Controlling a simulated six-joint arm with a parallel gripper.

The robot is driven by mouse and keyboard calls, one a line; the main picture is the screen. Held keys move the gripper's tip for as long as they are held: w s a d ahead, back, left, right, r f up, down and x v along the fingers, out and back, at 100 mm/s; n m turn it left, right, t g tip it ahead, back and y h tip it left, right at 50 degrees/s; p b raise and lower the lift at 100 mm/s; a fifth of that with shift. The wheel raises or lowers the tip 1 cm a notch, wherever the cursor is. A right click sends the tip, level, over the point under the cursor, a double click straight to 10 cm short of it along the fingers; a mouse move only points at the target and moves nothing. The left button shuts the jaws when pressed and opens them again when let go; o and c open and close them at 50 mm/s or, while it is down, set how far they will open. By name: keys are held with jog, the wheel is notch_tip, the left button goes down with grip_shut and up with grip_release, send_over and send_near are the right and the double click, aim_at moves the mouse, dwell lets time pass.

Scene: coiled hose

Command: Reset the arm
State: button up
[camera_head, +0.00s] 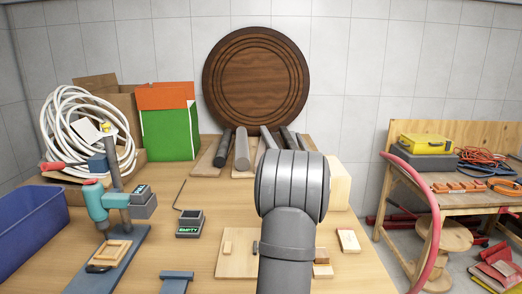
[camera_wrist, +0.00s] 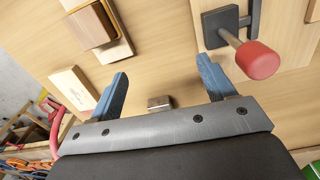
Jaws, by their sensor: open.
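My arm (camera_head: 291,200) rises in the front middle of the head view and covers part of the wooden table (camera_head: 215,270). The head view does not show my gripper's fingers. In the wrist view, my gripper (camera_wrist: 162,82) has two blue fingers spread wide apart with nothing between them. The fingers hang above the light wooden tabletop (camera_wrist: 160,60). A small metal piece (camera_wrist: 160,103) shows beyond the gripper's edge, between the fingers. A red-knobbed handle (camera_wrist: 257,60) on a dark bracket is to the right of the right finger.
In the wrist view, a brown wooden block (camera_wrist: 90,28) and a pale block (camera_wrist: 73,90) lie to the left. In the head view, a blue bin (camera_head: 30,225), a teal tool (camera_head: 97,205) and a coiled white hose (camera_head: 58,125) stand left. A pink-red hose (camera_head: 434,220) arcs at right.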

jog(key=shift+n, duration=0.3)
jog(key=w+a, duration=0.2)
jog(key=a, duration=0.1)
jog(key=w+a+f, duration=0.1)
jog(key=a, duration=0.2)
jog(key=w+a+f, duration=0.1)
jog(key=w+a, duration=0.1)
jog(key=a, duration=0.2)
jog(key=shift+w, duration=0.3)
